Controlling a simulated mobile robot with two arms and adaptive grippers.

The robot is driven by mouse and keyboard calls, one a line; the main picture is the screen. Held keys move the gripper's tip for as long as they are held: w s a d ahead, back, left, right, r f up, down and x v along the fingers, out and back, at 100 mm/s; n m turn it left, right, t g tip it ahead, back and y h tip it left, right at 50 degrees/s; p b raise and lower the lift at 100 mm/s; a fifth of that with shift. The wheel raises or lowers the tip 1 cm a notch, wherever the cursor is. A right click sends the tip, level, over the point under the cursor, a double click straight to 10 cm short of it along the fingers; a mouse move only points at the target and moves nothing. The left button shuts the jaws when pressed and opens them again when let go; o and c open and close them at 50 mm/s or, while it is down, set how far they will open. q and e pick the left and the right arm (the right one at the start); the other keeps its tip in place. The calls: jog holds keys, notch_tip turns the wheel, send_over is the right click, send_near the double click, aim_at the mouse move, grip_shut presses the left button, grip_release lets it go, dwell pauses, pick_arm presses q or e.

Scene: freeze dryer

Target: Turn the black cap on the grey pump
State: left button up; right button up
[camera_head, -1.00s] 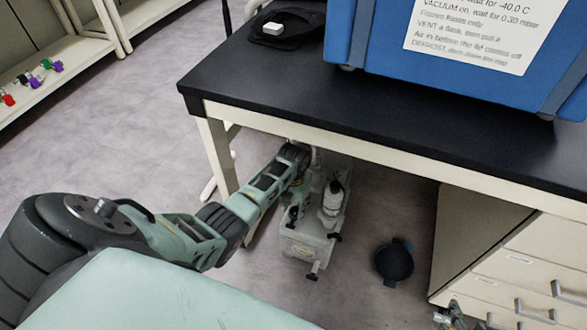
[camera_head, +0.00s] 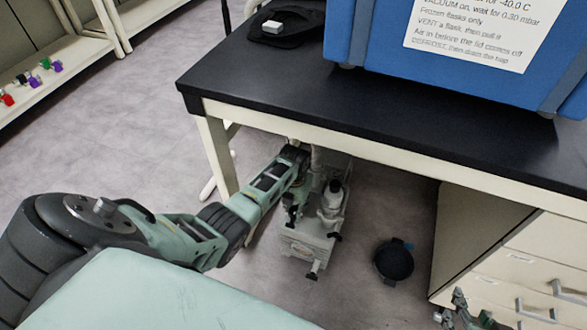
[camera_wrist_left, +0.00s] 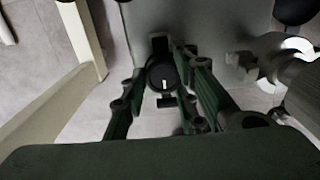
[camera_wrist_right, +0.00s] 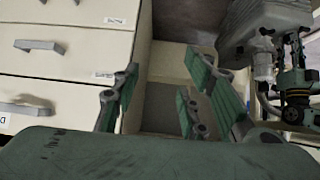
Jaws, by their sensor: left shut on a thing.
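The grey pump (camera_head: 303,247) stands on the floor under the bench. It also shows in the left wrist view (camera_wrist_left: 215,25) and in the right wrist view (camera_wrist_right: 262,22). The black cap (camera_wrist_left: 163,76), round with a small white mark, sits between the fingers of my left gripper (camera_wrist_left: 162,92) in the left wrist view. My left gripper (camera_head: 294,208) is shut on the cap, at the pump's left side in the head view. My right gripper (camera_wrist_right: 155,95) is open and empty. In the head view it shows at the lower right (camera_head: 462,315), away from the pump.
The black bench top (camera_head: 330,115) overhangs the pump, with a cream leg (camera_head: 217,150) to its left. A dark round container (camera_head: 394,262) stands on the floor right of the pump. A drawer cabinet (camera_head: 520,262) stands further right. A blue machine (camera_head: 455,55) sits on the bench.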

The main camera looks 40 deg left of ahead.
pick_arm(q)
jog(key=shift+a, duration=0.35)
